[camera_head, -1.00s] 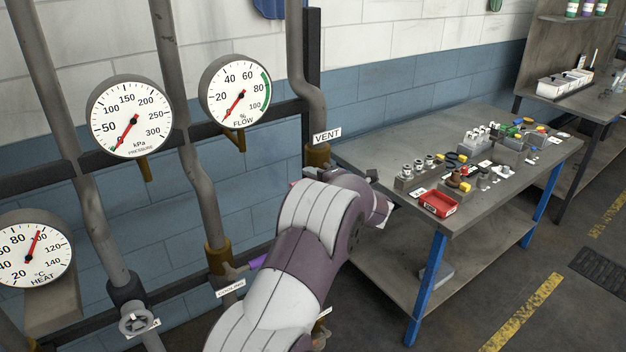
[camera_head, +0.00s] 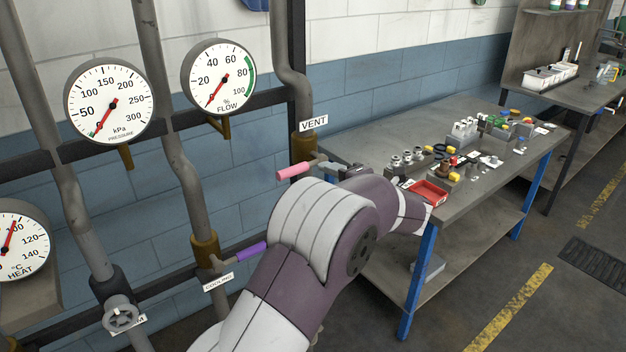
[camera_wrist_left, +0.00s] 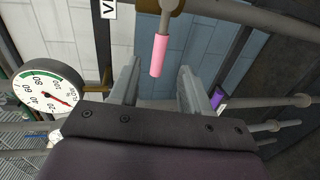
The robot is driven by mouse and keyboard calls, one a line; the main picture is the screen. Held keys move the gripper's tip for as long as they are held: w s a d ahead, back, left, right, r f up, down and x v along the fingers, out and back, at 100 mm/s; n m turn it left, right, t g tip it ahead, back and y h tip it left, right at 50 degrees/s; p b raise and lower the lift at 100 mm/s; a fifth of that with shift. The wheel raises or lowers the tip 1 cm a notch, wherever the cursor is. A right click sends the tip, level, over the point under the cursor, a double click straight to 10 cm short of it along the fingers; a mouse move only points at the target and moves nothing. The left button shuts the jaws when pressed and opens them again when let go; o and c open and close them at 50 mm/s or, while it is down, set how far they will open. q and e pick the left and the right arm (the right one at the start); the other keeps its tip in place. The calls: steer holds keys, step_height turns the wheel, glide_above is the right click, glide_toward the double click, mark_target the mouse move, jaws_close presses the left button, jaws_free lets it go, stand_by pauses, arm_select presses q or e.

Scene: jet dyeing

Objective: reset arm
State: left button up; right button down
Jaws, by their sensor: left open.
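My left arm comes in from the bottom and reaches toward the pipes and bench in the head view. My left gripper (camera_head: 345,172) is mostly hidden behind its own wrist. In the left wrist view my left gripper (camera_wrist_left: 160,88) is open, its two grey fingers apart with nothing held. The pink vent handle (camera_wrist_left: 158,55) shows between and beyond the fingertips. In the head view the pink handle (camera_head: 294,172) sits below the VENT label, just left of my gripper. My right gripper is not in view.
A purple cooling handle (camera_head: 237,253) is on the pipe at lower left. Pressure (camera_head: 109,101) and flow (camera_head: 218,77) gauges hang on the wall. A workbench (camera_head: 352,139) with small parts and a red tray (camera_head: 426,193) stands to the right. Floor space is open beyond it.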

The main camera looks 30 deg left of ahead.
arm_select(q)
steer(key=shift+v, duration=0.75)
